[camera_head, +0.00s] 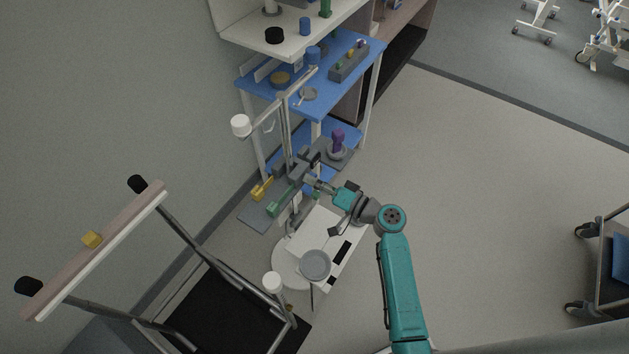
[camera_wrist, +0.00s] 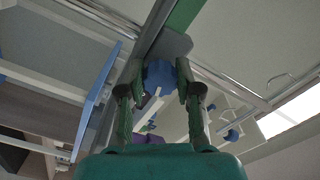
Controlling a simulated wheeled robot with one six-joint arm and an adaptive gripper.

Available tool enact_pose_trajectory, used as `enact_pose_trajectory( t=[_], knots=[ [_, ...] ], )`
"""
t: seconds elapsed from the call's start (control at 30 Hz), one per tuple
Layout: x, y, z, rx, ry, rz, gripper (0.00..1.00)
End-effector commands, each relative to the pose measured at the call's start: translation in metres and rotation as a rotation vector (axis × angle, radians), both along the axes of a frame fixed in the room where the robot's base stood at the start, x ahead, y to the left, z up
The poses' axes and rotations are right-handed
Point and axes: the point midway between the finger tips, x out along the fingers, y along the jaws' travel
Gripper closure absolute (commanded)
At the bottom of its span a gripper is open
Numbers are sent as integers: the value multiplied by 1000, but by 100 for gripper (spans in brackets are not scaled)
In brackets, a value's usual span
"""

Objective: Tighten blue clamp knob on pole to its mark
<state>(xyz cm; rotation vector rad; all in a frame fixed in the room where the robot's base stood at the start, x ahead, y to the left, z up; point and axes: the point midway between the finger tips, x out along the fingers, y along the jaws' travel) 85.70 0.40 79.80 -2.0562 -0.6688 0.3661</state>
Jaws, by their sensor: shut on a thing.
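My gripper (camera_head: 318,185) reaches in from the right to the grey upright pole (camera_head: 286,135) with the hooked top, in the head view. In the wrist view a blue knob (camera_wrist: 160,76) sits between the two fingertips, and my gripper (camera_wrist: 160,88) is shut on it. A grey clamp body (camera_wrist: 174,44) shows just behind the knob. The knob cannot be made out clearly in the head view, where the fingers and clamp crowd together. I cannot see a mark on the clamp or how far the knob is turned.
A grey shelf with a green block (camera_head: 280,204), a yellow piece (camera_head: 262,188) and a purple-topped item (camera_head: 338,138) lies around the pole. A blue-shelved rack (camera_head: 345,45) stands behind.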

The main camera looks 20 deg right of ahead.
Motion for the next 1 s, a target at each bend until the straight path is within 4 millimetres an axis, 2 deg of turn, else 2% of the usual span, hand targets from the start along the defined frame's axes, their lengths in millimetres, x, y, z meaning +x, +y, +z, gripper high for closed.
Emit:
enact_pose_trajectory(
  t=[1.0],
  knots=[
    [0, -1, 3, 781, 567, -3, 100]
  ],
)
